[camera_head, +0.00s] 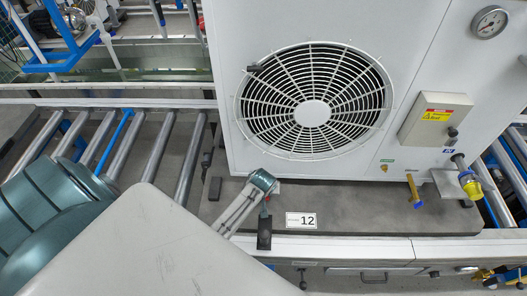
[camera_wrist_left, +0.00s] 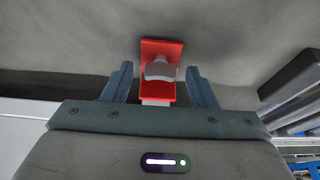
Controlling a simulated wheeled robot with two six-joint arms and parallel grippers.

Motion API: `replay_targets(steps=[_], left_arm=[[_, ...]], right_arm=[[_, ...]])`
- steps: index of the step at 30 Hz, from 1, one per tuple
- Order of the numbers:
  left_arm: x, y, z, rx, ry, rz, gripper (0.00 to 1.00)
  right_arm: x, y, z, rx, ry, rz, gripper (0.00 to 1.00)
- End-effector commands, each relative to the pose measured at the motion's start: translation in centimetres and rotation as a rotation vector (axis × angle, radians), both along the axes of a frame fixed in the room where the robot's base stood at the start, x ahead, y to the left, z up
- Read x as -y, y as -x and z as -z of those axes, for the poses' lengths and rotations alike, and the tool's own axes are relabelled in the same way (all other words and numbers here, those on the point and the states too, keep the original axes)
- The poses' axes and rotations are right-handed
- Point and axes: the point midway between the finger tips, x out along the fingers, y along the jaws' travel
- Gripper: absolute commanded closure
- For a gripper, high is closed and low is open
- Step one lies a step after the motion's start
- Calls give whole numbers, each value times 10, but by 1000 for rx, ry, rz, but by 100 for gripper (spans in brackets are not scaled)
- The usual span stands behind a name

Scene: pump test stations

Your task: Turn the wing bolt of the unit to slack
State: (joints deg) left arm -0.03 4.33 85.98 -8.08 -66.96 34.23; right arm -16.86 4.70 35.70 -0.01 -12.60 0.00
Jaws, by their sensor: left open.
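In the left wrist view a grey wing bolt (camera_wrist_left: 160,69) sits on a red bracket (camera_wrist_left: 161,47). My left gripper (camera_wrist_left: 160,78) is open, with one blue-grey finger on each side of the bolt and bracket. Gaps show between the fingers and the red bracket. In the head view the left gripper (camera_head: 262,183) is low at the front of the white unit (camera_head: 410,60), left of the label 12. My right gripper is not in view.
The unit stands on a grey base plate (camera_head: 350,208). A black clamp-like part (camera_head: 264,232) lies below my gripper. A blue-handled valve (camera_head: 412,190) and a yellow-capped pipe (camera_head: 471,186) stick out at the right. A roller conveyor (camera_head: 158,155) lies at the left.

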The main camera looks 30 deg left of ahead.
Motion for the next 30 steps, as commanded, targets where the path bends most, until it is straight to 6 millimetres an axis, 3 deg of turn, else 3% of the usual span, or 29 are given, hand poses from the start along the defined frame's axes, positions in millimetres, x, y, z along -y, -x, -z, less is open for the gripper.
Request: replay_targets(steps=[5,12,21,29,30], left_arm=[[0,0,0,0,0,0,47],[0,0,0,0,0,0,92],[-1,1,-3,-2,0,76,92],[-1,0,0,0,-1,94,92],[-1,0,0,0,-1,94,67]], right_arm=[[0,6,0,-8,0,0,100],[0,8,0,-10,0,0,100],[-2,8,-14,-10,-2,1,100],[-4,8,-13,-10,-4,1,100],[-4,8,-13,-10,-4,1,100]])
